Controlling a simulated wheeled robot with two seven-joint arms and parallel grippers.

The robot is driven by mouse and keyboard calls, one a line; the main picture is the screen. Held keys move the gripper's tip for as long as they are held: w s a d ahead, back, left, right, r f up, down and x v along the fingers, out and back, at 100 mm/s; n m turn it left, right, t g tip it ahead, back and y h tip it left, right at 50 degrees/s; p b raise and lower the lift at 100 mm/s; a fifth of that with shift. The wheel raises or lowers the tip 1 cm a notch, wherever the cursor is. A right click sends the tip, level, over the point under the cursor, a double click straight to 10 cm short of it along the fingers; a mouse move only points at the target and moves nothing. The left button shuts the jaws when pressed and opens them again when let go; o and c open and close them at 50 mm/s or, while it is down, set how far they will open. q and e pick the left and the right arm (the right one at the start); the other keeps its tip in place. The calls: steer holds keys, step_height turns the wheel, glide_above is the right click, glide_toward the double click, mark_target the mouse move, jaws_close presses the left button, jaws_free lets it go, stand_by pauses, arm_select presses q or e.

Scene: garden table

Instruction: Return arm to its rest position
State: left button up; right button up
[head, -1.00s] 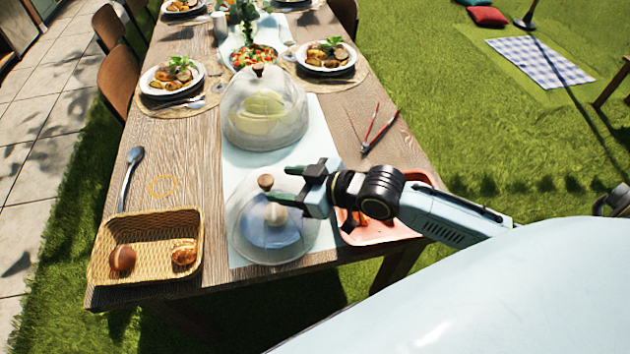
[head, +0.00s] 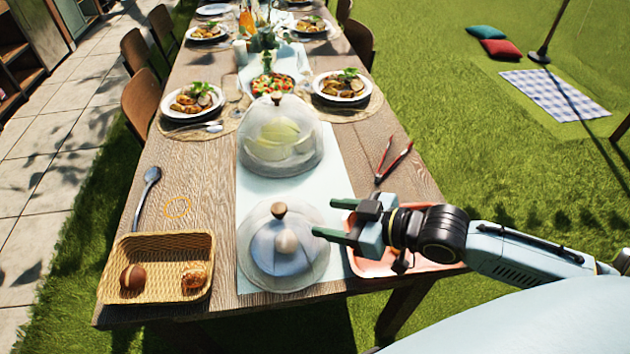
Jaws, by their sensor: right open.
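My right gripper (head: 329,218) is open and empty in the head view. Its two green fingers point left, just right of the near glass dome (head: 283,247) and its wooden knob; I cannot tell whether a finger touches the dome. The dome stands on the pale runner (head: 337,181) and covers a blue dish with a pale round knob. My right arm (head: 525,250) comes in from the right over a pink tray (head: 368,267), partly hiding it. My left gripper is not in view.
A second glass dome (head: 281,140) covers a yellow-green item behind. Red-handled tongs (head: 391,162) lie to the right. A wicker basket (head: 158,247) with a bread roll and a pastry, and a spoon (head: 146,194), lie left. Plates of food stand farther back. Grass is open on the right.

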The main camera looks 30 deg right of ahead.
steer(key=s+d+f+m+g+h, duration=0.1)
steer(key=s+f+m+g+h, duration=0.55)
steer(key=s, duration=0.85)
step_height(320, 180, down, 27)
steer(key=s+n+g+h, duration=0.2)
steer(key=s+d+f+g, duration=0.1)
steer(key=s+d+f, duration=0.2)
steer(key=s+f, duration=1.1)
steer(key=shift+s+f, duration=0.25)
steer(key=shift+s, duration=0.75)
steer(key=shift+d, duration=0.1)
